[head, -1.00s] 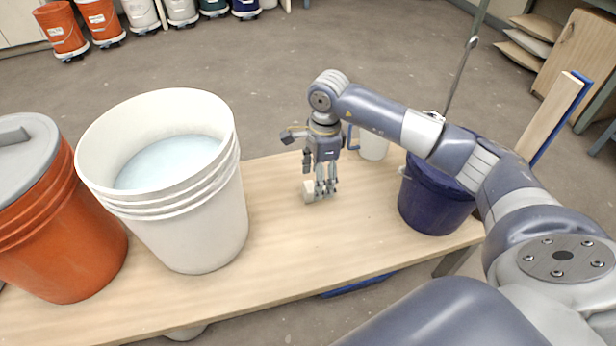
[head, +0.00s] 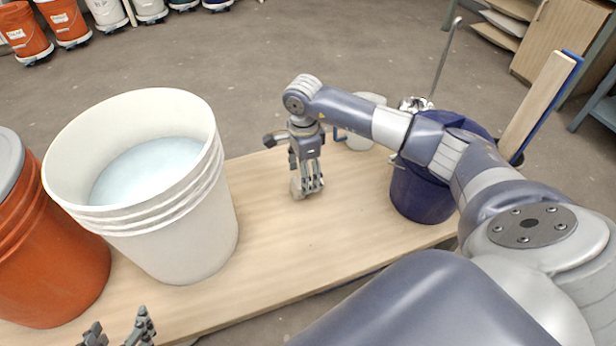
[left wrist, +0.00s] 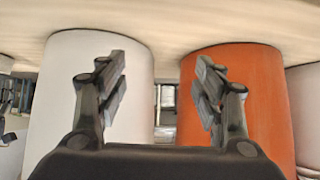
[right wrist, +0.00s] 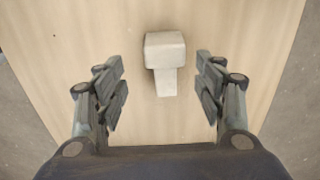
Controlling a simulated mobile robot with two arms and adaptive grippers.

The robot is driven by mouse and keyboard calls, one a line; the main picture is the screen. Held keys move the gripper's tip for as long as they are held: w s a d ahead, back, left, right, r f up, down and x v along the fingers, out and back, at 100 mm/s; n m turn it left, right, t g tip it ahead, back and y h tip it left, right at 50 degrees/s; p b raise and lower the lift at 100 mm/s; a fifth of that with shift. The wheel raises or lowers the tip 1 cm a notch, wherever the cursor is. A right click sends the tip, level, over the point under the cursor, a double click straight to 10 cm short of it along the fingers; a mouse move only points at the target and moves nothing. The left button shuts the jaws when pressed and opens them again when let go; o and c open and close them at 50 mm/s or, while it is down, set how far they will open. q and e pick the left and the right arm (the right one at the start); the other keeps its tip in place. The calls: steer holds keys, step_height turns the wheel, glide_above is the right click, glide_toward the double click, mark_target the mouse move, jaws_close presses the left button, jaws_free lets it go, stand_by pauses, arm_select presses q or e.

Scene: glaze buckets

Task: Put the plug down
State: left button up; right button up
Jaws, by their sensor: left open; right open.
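The plug (right wrist: 165,52) is a pale, blocky piece with a wide head and a narrower stem. It lies on the wooden table between the open fingers of my right gripper (head: 310,190), with clear gaps on both sides in the right wrist view. In the head view the plug (head: 296,187) is partly hidden by these fingers. My left gripper (head: 118,325) is open and empty at the bottom left of the head view, near the table's front edge. Its fingers also show in the left wrist view (left wrist: 162,75), in front of a white and an orange bucket.
A large white bucket (head: 185,245) with pale liquid stands left of the plug, beside an orange bucket (head: 50,260). A dark blue bucket (head: 420,195) and a white pitcher (head: 362,140) stand to the right. The middle of the wooden table (head: 290,245) is clear.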

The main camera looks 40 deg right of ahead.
steer(key=f, duration=0.1)
steer(key=f+b, duration=0.1)
steer(key=f, duration=0.2)
steer(key=shift+w+f, duration=0.1)
steer(key=shift+w, duration=0.2)
steer(key=shift+f, duration=0.25)
arm_select(q)
steer(key=w+d+r+t+h, duration=0.1)
steer(key=w+d+r+t, duration=0.1)
steer(key=w+r+t, duration=0.1)
step_height(320, 180, up, 3)
steer(key=shift+w+f+t, duration=0.15)
steer(key=shift+w+t, duration=0.25)
steer(key=shift+w, duration=0.35)
arm_select(e)
steer(key=c, duration=1.3)
steer(key=shift+r, duration=0.1)
